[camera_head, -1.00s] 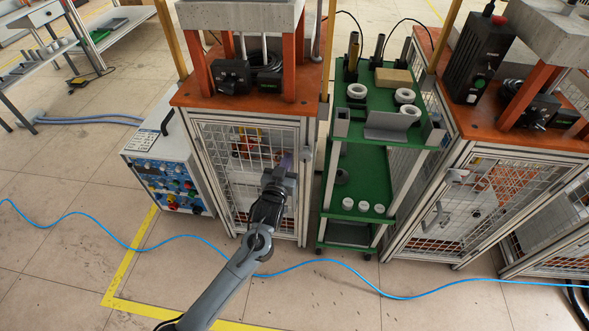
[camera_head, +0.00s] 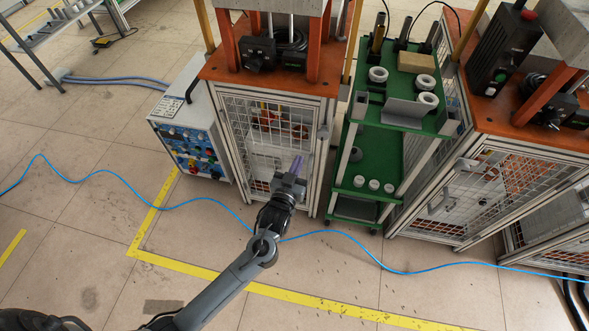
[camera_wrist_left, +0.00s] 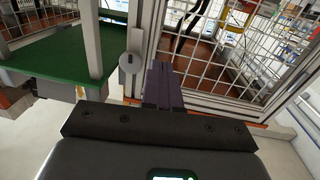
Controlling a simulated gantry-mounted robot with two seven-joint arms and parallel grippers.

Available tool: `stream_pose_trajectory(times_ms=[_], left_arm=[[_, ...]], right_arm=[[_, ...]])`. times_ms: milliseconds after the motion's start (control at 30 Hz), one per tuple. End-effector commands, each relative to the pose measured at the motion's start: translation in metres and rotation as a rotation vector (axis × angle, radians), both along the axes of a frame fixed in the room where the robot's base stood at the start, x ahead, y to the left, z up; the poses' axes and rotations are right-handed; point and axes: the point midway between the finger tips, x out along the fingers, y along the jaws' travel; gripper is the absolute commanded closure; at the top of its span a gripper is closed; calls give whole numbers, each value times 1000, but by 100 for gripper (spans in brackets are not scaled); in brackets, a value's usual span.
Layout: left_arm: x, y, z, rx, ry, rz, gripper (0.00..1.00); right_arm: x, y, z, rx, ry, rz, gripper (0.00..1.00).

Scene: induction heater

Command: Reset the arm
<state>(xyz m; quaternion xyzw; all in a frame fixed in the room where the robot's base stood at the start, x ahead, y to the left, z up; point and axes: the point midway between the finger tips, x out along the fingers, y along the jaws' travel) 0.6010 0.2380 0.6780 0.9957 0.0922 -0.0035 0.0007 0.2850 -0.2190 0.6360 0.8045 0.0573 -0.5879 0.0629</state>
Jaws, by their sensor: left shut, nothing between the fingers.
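My left arm comes in from the lower left in the head view. Its gripper (camera_head: 297,165) is shut and empty, with purple fingertips together, in front of the mesh door of the middle machine (camera_head: 262,135). In the left wrist view the shut fingers (camera_wrist_left: 164,85) point toward the mesh door and its round latch knob (camera_wrist_left: 130,62). I cannot tell whether the fingers touch the frame. My right gripper is not in view.
A green shelf cart (camera_head: 375,160) with white rings and cups stands right of the machine. A control box (camera_head: 190,140) with knobs stands left of it. A blue hose (camera_head: 110,174) crosses the floor. The floor inside the yellow line (camera_head: 290,291) is otherwise clear.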

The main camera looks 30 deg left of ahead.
Motion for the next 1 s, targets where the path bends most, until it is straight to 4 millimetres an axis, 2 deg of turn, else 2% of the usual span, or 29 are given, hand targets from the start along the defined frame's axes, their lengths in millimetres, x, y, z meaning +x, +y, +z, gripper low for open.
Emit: stream_pose_trajectory(times_ms=[33, 133, 433, 600, 667, 767, 900, 1000], left_arm=[[-9, -2, 2, -1, 2, 0, 100], [-21, -6, 1, -1, 2, 0, 100], [-40, -10, 0, 1, 12, 0, 100], [-66, -5, 1, 9, 73, 5, 100], [-79, 0, 13, 9, 84, 7, 100], [-104, 5, 42, -3, 124, -8, 100], [-145, 2, 85, -46, 314, -72, 100], [-174, -6, 105, -65, 488, -133, 100]], right_arm=[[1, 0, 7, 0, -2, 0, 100], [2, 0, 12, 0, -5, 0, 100], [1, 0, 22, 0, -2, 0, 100], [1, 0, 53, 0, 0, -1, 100], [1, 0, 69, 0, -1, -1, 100], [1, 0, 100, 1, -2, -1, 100], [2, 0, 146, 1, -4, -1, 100], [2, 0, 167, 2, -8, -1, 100]])
